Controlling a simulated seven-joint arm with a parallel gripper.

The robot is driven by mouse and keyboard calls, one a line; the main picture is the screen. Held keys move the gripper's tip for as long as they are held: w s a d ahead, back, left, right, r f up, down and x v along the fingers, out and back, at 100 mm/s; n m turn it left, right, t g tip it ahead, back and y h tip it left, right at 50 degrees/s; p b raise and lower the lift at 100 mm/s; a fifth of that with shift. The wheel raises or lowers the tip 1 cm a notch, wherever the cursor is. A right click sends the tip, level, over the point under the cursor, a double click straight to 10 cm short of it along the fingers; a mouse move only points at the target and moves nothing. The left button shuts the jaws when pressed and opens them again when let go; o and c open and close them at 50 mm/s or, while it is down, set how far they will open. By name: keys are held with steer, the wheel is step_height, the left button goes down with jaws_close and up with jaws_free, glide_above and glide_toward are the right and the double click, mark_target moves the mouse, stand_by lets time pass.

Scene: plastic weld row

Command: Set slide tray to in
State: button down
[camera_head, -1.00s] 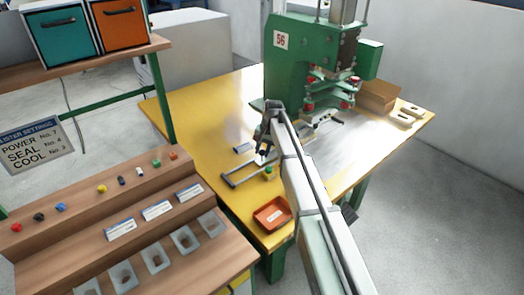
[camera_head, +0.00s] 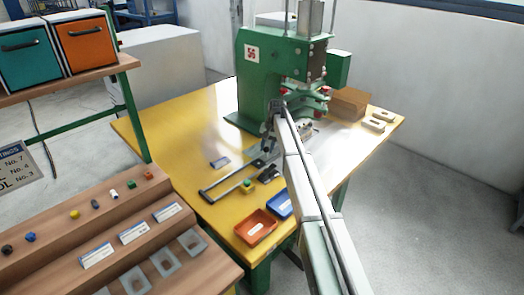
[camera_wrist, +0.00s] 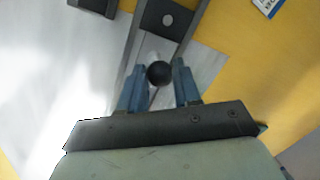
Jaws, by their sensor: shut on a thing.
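The slide tray's round black knob (camera_wrist: 159,73) sits between the two blue fingers of my gripper (camera_wrist: 160,85) in the wrist view, and the gripper is shut on it. In the head view my gripper (camera_head: 268,146) is at the press end of the slide rails (camera_head: 222,183), close under the green press (camera_head: 262,80). The rails run from the yellow table's front-left part towards the press. My arm and gripper hide most of the tray in the head view.
An orange bin (camera_head: 255,228) and a blue bin (camera_head: 281,206) stand near the table's front edge. A cardboard box (camera_head: 349,103) stands right of the press. The table's (camera_head: 165,135) left part is clear.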

steer(key=shift+w+d, duration=0.25)
steer(key=c, duration=0.8)
jaws_free()
steer(key=shift+s+r, duration=0.1)
step_height(320, 180, up, 13)
steer(key=d, duration=0.2)
steer(key=shift+s+d+r, duration=0.2)
steer(key=shift+d, duration=0.05)
